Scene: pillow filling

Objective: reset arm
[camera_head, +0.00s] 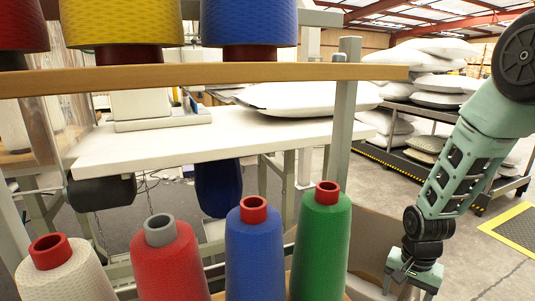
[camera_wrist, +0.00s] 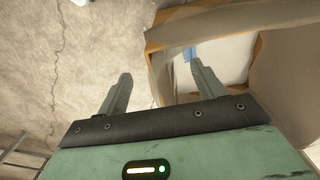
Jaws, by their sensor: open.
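My arm hangs down at the right of the head view, bent at the elbow. My gripper (camera_head: 405,284) is at its lower end, low at the picture's bottom edge, beside a cardboard box (camera_head: 375,235). In the wrist view my gripper (camera_wrist: 156,85) shows two fingers spread apart with nothing between them. Bare concrete floor and the rim of the cardboard box (camera_wrist: 215,18) lie beyond the fingers. The right finger overlaps the box opening in the picture. I cannot tell whether it touches the box.
A wooden shelf (camera_head: 220,75) crosses the head view. White, red (camera_head: 170,262), blue (camera_head: 254,255) and green (camera_head: 321,245) thread cones stand below it. Behind is a white table (camera_head: 140,143) with a pillow (camera_head: 300,97). A rack of stacked pillows (camera_head: 435,165) stands at the right. Floor is open at lower right.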

